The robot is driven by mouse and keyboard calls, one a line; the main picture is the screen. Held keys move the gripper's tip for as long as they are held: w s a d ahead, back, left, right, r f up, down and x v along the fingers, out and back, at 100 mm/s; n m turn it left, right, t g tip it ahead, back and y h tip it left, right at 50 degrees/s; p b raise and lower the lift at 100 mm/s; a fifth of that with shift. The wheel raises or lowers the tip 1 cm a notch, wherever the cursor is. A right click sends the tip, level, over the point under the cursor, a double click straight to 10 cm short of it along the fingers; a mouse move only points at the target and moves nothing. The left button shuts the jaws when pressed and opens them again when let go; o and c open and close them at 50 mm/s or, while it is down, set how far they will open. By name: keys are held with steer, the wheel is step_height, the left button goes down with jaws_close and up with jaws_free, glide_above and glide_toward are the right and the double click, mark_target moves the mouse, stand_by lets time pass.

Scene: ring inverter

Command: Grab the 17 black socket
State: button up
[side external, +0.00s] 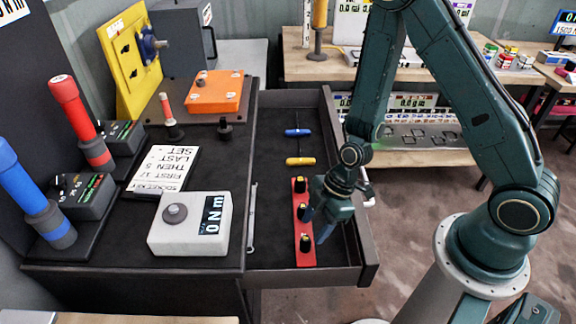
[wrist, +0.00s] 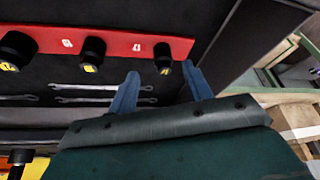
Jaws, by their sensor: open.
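Three black sockets with yellow markings stand on a red rail (side external: 301,225) in the open drawer. In the side view they are the far socket (side external: 300,186), the middle socket (side external: 304,212) and the near socket (side external: 306,243). The red rail (wrist: 120,42) crosses the upper wrist view, with sockets at left (wrist: 15,50), middle (wrist: 92,52) and right (wrist: 163,57). The size markings are too small to read. My gripper (side external: 314,227) is open and empty above the near part of the rail. In the wrist view its blue fingers (wrist: 160,74) straddle the right socket's position, but contact cannot be judged.
A blue-handled tool (side external: 298,132) and a yellow-handled tool (side external: 300,161) lie farther back in the drawer. Wrenches (wrist: 105,93) lie beside the rail. The drawer's right wall (side external: 345,190) is near my gripper. A torque tester (side external: 190,224) and a text card (side external: 163,168) sit on the bench.

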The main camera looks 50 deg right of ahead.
mark_target(308, 240)
steer(key=shift+f, duration=0.1)
steer(key=shift+x, duration=1.25)
steer(key=shift+a+x, duration=0.2)
steer(key=shift+x, duration=1)
steer(key=shift+s, duration=0.15)
steer(key=shift+c, duration=0.4)
jaws_close()
